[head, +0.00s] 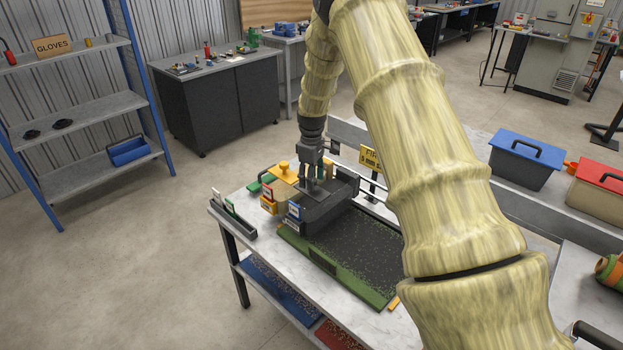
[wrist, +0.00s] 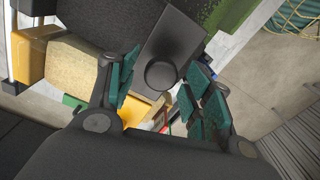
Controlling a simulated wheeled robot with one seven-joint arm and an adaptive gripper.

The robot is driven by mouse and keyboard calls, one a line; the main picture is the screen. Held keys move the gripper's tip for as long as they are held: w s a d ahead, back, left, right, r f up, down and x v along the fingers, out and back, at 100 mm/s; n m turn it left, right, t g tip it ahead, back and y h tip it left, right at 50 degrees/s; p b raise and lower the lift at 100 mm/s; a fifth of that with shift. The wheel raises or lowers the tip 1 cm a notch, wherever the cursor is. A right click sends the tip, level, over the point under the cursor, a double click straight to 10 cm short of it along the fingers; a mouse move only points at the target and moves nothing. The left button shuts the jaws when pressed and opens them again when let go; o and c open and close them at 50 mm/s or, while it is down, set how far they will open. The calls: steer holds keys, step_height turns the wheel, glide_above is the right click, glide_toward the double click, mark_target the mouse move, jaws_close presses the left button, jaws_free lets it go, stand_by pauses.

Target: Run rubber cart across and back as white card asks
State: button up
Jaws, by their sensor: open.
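A dark grey cart (head: 325,207) sits at the near left end of a green-edged bed (head: 378,297) filled with black crumb. In the wrist view the dark cart (wrist: 178,48) has a round black knob (wrist: 161,75) on top. My gripper (head: 313,178) points down over the cart; in the wrist view its teal-padded fingers (wrist: 160,92) are open on either side of the knob, and I cannot tell whether they touch it. Small pale-faced cards in an orange holder (head: 269,205) and a blue holder (head: 295,225) stand beside the cart; their writing is too small to read.
A yellow cart (head: 285,178) stands beside the dark one; a yellow sign (head: 371,159) stands behind. A black rack (head: 232,214) with small cards lies at the table's left edge. Blue-lidded (head: 525,153) and red-lidded (head: 598,186) bins stand right. My arm hides the table's right part.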

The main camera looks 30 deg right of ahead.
steer(key=shift+f, duration=0.85)
jaws_close()
